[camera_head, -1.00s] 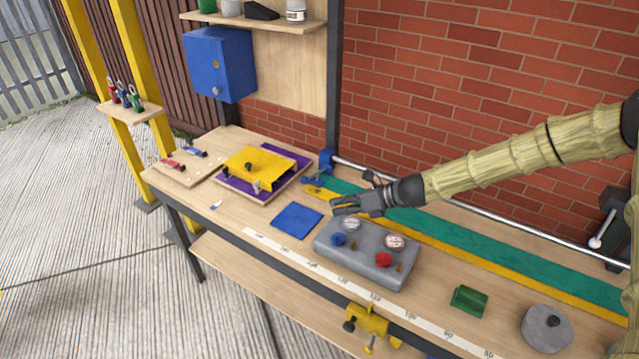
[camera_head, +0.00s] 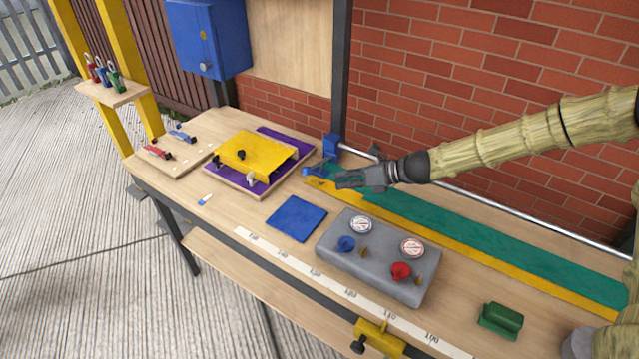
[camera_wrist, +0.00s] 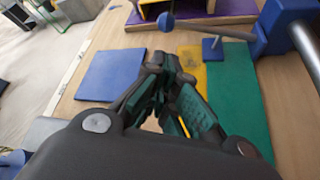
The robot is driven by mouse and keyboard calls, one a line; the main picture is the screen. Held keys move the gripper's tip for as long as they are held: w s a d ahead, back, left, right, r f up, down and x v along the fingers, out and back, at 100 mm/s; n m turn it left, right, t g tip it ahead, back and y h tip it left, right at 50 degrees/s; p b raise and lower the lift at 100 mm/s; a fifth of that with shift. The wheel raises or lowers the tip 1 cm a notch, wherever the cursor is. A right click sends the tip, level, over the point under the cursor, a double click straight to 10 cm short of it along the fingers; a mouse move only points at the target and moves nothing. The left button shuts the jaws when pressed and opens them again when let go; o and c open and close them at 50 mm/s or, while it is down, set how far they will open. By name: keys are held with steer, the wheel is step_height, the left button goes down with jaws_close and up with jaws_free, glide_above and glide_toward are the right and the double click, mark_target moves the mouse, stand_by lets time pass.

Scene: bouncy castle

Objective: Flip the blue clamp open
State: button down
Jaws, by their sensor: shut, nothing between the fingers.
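A blue toggle clamp (camera_head: 182,137) lies on a pale wooden board (camera_head: 185,162) at the bench's far left end, behind a red one (camera_head: 158,152). Whether its lever is up or down is too small to tell. My gripper (camera_head: 339,180) is shut and empty, well to the right of the blue clamp, over the green and yellow strips by the rail. In the wrist view my gripper (camera_wrist: 162,62) shows its fingers together; I cannot make out the blue clamp there.
A yellow plate (camera_head: 256,153) on a purple base lies between my gripper and the clamp board. A blue rail block (camera_head: 331,145) stands close by my gripper. A grey gauge box (camera_head: 378,262) and a blue pad (camera_head: 297,218) lie in front. A post shelf (camera_head: 112,95) holds tools.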

steer(key=shift+p+x, duration=0.95)
steer(key=shift+x, duration=4.05)
steer(key=shift+s+a+r, duration=0.1)
steer(key=shift+r, duration=0.1)
